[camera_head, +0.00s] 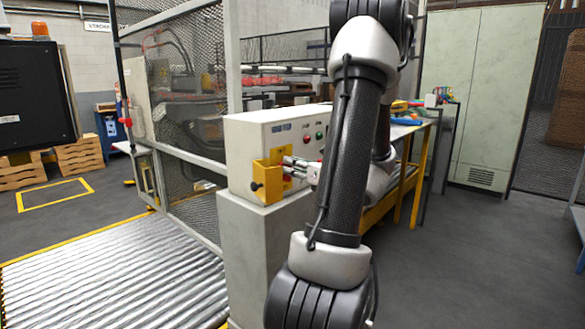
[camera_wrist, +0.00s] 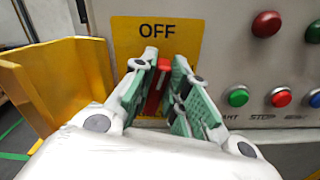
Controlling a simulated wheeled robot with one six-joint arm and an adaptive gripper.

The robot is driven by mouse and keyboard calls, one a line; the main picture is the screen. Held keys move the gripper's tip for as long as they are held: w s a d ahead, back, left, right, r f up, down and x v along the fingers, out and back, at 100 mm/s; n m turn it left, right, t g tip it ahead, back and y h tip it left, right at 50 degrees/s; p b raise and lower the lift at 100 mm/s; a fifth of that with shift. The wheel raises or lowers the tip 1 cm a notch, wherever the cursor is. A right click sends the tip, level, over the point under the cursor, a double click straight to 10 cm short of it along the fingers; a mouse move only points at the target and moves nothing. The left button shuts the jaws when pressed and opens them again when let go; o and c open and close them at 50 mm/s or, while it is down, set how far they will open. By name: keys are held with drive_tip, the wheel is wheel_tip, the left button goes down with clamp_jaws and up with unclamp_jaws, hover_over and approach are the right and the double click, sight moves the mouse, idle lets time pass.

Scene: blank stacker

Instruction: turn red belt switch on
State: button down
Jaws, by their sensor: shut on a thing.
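The red belt switch (camera_wrist: 157,88) is a red handle on a yellow plate (camera_wrist: 180,30) that reads OFF at its top. My gripper (camera_wrist: 166,72) has its green-padded fingers shut on the red switch from both sides. The lower part of the plate and most of the handle are hidden by the fingers. In the head view my gripper (camera_head: 287,161) reaches the yellow plate on the front of the grey control box (camera_head: 240,140). My arm covers part of the box's right side there.
A yellow guard (camera_wrist: 60,80) stands out from the box just left of the switch. Red, green and blue buttons (camera_wrist: 238,96) sit to the right. A roller conveyor (camera_head: 110,265) lies at the left, beside a mesh fence (camera_head: 185,80). The floor at the right is clear.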

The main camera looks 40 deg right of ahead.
drive_tip(key=shift+d+f+m, duration=0.2)
drive_tip(key=shift+f+m, duration=0.05)
drive_tip(key=shift+m, duration=2.25)
drive_tip(key=shift+d+f+m, duration=0.25)
drive_tip(key=shift+f+m, duration=0.05)
drive_tip(key=shift+m, duration=2.2)
drive_tip(key=shift+d+f+m, duration=0.2)
drive_tip(key=shift+f+m, duration=0.05)
drive_tip(key=shift+m, duration=2.25)
drive_tip(key=c, duration=1.4)
unclamp_jaws()
